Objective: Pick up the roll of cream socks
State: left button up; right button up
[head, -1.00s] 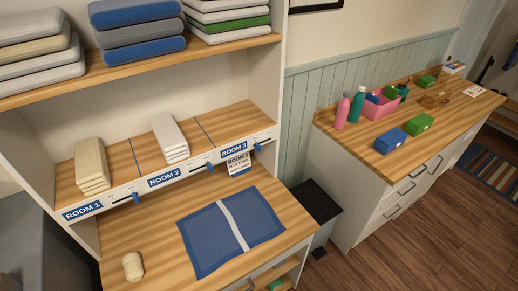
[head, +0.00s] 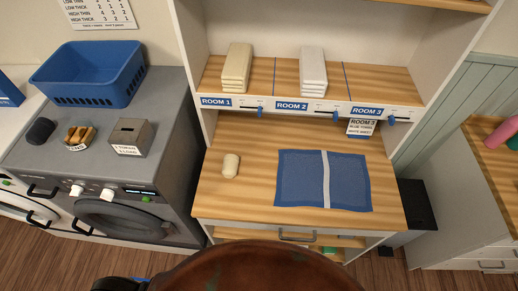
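The roll of cream socks (head: 231,165) is a small, pale, rounded bundle. It lies on the left part of the wooden counter (head: 250,208) in the head view, left of a blue mat with a white stripe (head: 295,180) and apart from it. Nothing touches or covers the roll. Neither of my grippers shows in the head view.
A grey machine (head: 165,190) stands left of the counter, with a blue basket (head: 90,75), a dark roll (head: 41,130) and a grey slotted box (head: 130,138) on top. Folded stacks (head: 237,68) sit on the shelf above. A brown rounded shape (head: 265,268) blocks the bottom middle.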

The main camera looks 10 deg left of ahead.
aim_at(231, 161)
jog(key=k, duration=1.2)
jog(key=u, duration=0.7)
jog(key=i, duration=0.8)
jog(key=u, duration=0.5)
